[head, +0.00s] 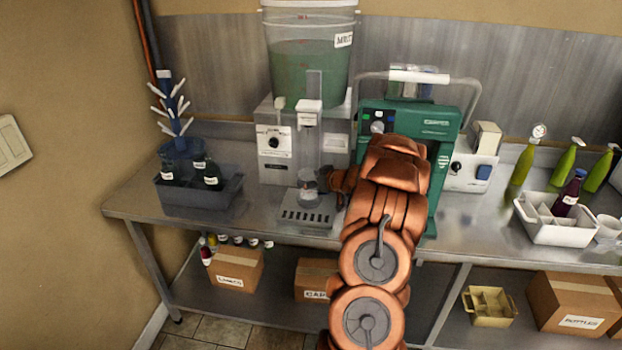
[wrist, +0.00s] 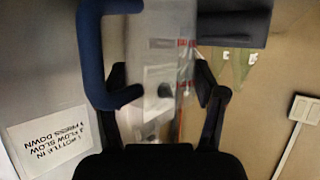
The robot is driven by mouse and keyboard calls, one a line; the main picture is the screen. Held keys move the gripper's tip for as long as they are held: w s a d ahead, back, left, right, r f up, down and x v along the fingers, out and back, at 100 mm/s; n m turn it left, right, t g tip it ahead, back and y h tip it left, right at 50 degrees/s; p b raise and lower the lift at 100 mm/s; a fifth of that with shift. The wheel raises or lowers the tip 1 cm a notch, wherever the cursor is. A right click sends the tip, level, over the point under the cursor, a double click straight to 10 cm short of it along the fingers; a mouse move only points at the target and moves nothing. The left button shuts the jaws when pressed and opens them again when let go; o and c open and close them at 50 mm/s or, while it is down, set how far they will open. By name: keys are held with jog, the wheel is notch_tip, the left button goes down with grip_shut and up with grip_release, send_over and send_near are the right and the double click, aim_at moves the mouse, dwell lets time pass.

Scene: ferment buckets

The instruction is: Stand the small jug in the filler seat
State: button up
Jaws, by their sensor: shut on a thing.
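The small jug (head: 308,190) is clear and stands about upright under the nozzle of the grey filler (head: 272,150), over its slotted tray (head: 305,217).
A green-filled bucket (head: 308,60) sits on top of the filler. A green machine (head: 428,118) stands close to its right, behind my arm. A dark crate of bottles (head: 198,200) and a blue bottle tree (head: 173,115) stand at left. Bare steel bench lies before the crate.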

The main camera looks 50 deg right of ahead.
jog(key=shift+s+f, duration=0.15)
jog(key=shift+a+f+p, duration=0.15)
jog(key=shift+f+p, duration=0.5)
jog(key=shift+f, duration=0.4)
dwell(2.0)
jog(key=o, duration=0.9)
jog(key=shift+f, duration=0.1)
jog(key=shift+c, duration=0.2)
jog(key=o, duration=0.3)
jog(key=shift+r, duration=0.2)
jog(key=shift+s, duration=0.2)
jog(key=s, duration=1.2)
jog(key=shift+s+a+r, duration=0.2)
jog(key=shift+s+a, duration=0.15)
